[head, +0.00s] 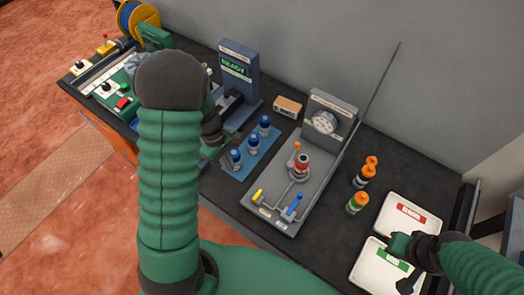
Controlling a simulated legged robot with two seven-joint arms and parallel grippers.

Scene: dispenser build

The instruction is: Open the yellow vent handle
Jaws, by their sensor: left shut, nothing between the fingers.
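The yellow vent handle (258,195) is a small lever at the front left of a grey fixture (250,209). A blue handle (295,204) stands to its right on the same fixture. A red and dark cylindrical part (301,166) sits upright further back, with a round gauge (324,122) behind it. My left gripper (232,138) is shut and empty, above and left of the yellow handle and apart from it, near the blue-capped bottles. It is partly hidden by my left arm. My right gripper (407,284) is over the white trays at the lower right; its fingers are unclear.
Several blue-capped bottles (253,144) stand on a blue mat left of the fixture. White trays (383,225) lie further right. A blue-grey READY machine (239,62) stands behind.

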